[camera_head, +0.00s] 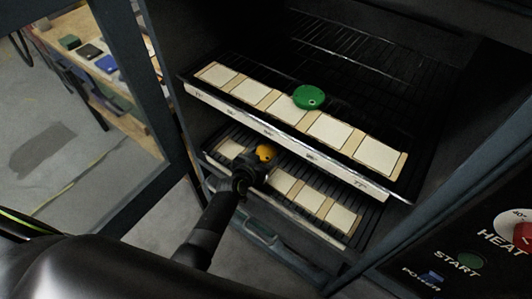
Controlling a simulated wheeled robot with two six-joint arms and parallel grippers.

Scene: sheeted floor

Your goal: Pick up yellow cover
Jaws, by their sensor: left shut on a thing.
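The yellow cover (266,152) is at the tip of my left gripper (252,165), in front of the lower rack. The gripper is shut on it and hides part of it. The cover shows just below the front edge of the upper rack. My left arm comes up from the lower left. My right gripper is not in view.
A green round cover (308,97) lies on the upper rack (290,137), among cream square tiles. The lower rack (305,222) holds similar tiles. An open glass door (165,90) stands at left. A control panel (465,262) is at lower right.

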